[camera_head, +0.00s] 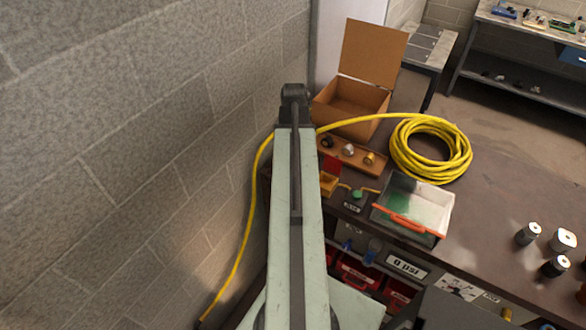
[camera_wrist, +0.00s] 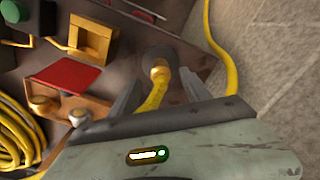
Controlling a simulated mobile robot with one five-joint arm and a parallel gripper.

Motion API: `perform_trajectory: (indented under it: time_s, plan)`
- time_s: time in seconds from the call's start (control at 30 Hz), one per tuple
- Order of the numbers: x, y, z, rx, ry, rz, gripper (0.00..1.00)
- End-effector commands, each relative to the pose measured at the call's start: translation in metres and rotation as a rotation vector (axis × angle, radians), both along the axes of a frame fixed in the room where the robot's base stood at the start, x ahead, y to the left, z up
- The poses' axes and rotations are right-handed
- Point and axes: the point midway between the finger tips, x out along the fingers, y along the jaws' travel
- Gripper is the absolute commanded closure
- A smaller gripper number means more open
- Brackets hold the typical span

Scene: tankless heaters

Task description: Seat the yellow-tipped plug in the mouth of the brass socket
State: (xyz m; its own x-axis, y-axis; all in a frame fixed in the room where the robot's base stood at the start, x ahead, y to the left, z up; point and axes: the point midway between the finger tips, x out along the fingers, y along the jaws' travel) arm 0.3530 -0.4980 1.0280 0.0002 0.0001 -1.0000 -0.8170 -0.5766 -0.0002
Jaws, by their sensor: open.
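In the wrist view my gripper (camera_wrist: 158,90) is open, with one grey finger on each side of a yellow piece (camera_wrist: 154,95). This piece, perhaps the yellow-tipped plug, meets a brass ring (camera_wrist: 159,69) at the end of a dark grey cylinder (camera_wrist: 160,53), perhaps the brass socket. I cannot tell whether the yellow piece sits in the ring or only overlaps it in the picture. The lower end of the yellow piece is hidden behind my gripper body. Neither finger visibly grips it. In the head view my arm hides this spot and my gripper.
A yellow cable (camera_wrist: 216,48) runs by the block wall (camera_wrist: 275,60). A yellow box (camera_wrist: 92,38) and red flap (camera_wrist: 65,79) are left of the cylinder. In the head view, a coiled cable (camera_head: 430,150), an open carton (camera_head: 355,100) and a tray (camera_head: 412,205) crowd the bench.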

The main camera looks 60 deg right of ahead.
Motion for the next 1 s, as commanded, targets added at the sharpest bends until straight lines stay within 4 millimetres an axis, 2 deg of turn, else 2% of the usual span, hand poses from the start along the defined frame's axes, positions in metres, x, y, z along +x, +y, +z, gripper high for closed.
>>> perform_trajectory:
  time_s: [0.03, 0.1, 0.37, 0.4, 0.5, 0.6, 1.0]
  plan:
    - [0.002, 0.0, -0.019, 0.0, 0.0, 0.001, 0.44]
    - [0.001, 0.001, -0.029, 0.0, 0.0, 0.0, 0.44]
    - [0.002, 0.001, -0.029, 0.0, 0.0, 0.001, 0.44]
    - [0.002, 0.001, -0.029, 0.0, 0.0, 0.001, 0.5]
    - [0.002, 0.001, -0.029, 0.0, 0.0, 0.002, 0.78]
    - [0.002, 0.001, -0.029, 0.0, 0.0, 0.002, 1.0]
    - [0.002, 0.001, -0.025, 0.0, 0.0, 0.003, 1.0]
